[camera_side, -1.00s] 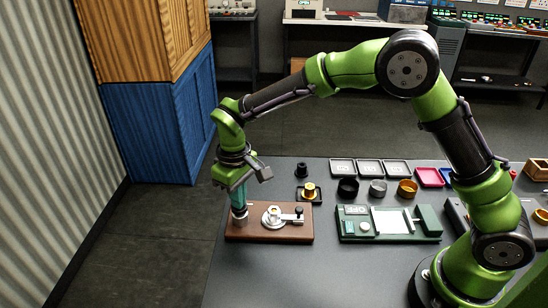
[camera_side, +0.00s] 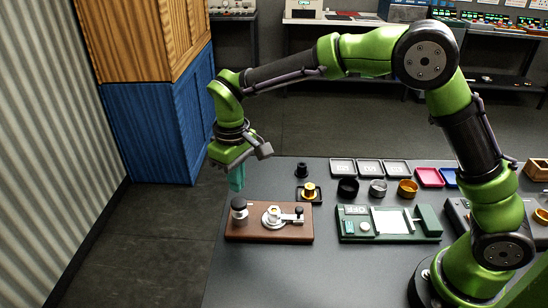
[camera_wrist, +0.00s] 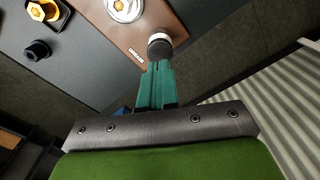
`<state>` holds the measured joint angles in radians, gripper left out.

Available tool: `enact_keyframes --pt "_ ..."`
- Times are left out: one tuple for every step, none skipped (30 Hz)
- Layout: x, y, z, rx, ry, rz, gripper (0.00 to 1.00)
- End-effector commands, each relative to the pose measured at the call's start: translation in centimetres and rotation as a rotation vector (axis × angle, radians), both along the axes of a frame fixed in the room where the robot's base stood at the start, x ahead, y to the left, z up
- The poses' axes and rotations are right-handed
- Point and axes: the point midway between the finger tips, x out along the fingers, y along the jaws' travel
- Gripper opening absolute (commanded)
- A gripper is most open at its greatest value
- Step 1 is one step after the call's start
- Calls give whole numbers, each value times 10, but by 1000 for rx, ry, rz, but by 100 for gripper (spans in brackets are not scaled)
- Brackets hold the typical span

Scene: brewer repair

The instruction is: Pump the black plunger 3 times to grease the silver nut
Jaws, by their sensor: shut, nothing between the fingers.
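The black plunger (camera_side: 239,204) stands upright at the left end of a brown wooden board (camera_side: 285,236), with a pale collar at its base. In the wrist view its black knob (camera_wrist: 160,46) is just beyond my fingertips. The silver nut's round fitting (camera_side: 273,216) sits at the middle of the board; its edge also shows at the top of the wrist view (camera_wrist: 124,8). My gripper (camera_side: 237,188), with teal fingers, points down above the plunger and is apart from it. The fingers (camera_wrist: 157,66) are shut and empty.
A black-and-gold part (camera_side: 309,191) and a small black knob (camera_side: 301,170) are behind the board. A green device (camera_side: 390,224) stands to its right. Several trays (camera_side: 370,167) and rings (camera_side: 378,188) lie farther back. The table's left edge is close to the board.

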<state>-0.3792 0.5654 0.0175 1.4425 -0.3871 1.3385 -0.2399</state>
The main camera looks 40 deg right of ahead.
Motion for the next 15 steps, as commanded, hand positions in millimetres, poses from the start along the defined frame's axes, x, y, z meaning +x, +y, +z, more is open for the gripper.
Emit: enact_keyframes --pt "0 0 1 0 -1 0 0" --pt "0 0 1 0 -1 0 0" --pt "0 0 1 0 0 0 0" --pt "0 0 1 0 0 0 0" --pt "0 0 1 0 0 0 0" --pt "0 0 1 0 -1 0 0" --pt "0 0 1 0 0 0 0" --pt "0 0 1 0 -1 0 0" --pt "0 0 2 0 -1 0 0" --pt "0 0 3 0 -1 0 0" --pt "0 0 4 1 -2 0 0" --pt "0 0 7 1 -2 0 0" --pt "0 0 10 1 -2 0 0" --pt "1 0 13 1 -4 1 0" --pt "1 0 18 1 -4 1 0"
